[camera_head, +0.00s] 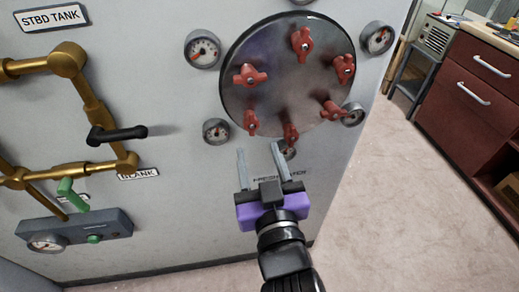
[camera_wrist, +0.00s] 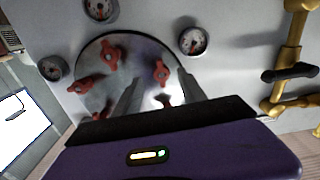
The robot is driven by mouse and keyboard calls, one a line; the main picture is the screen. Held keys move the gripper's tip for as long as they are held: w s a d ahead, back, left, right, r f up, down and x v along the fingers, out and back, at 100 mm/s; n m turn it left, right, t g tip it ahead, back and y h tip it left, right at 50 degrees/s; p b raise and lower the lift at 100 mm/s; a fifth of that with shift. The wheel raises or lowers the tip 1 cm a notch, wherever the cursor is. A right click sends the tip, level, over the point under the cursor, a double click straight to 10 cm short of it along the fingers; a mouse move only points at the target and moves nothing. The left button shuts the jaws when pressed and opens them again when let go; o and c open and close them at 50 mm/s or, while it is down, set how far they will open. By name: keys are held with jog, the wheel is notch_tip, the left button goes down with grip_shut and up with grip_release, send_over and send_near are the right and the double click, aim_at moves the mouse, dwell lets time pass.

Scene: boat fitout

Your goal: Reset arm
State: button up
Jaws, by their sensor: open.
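My gripper (camera_head: 260,165) has a purple body and two grey fingers. It is open and empty, with a clear gap between the fingers. In the head view it is in front of the grey wall panel, just below a round metal hatch (camera_head: 285,85) with several red wing knobs. In the wrist view the fingers (camera_wrist: 158,95) overlap the lower part of the hatch (camera_wrist: 130,62). I cannot tell how far the fingertips are from the panel.
Several gauges (camera_head: 202,50) surround the hatch. Brass pipes (camera_head: 67,60) with a black handle (camera_head: 118,134) and a green handle (camera_head: 70,194) are at left, above a grey gauge box (camera_head: 75,232). A red drawer cabinet (camera_head: 470,95) stands right. The floor (camera_head: 385,200) between is clear.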

jog(key=s+d+f+m+g+h+p, duration=0.1)
jog(key=s+d+p, duration=0.1)
jog(key=s+d, duration=0.5)
jog(key=s+d+f+m+h+p, duration=0.1)
jog(key=s+d+f+h+p, duration=0.1)
jog(key=s+d, duration=0.6)
jog(key=s+d+f+m+g+h+p, duration=0.1)
jog(key=s+d, duration=0.7)
jog(key=s, duration=0.9)
jog(key=shift+s+d+f+m+g+h+p, duration=0.15)
jog(key=shift+s+f+m+g+h+p, duration=0.25)
jog(key=shift+f+p, duration=0.55)
jog(key=shift+r, duration=0.25)
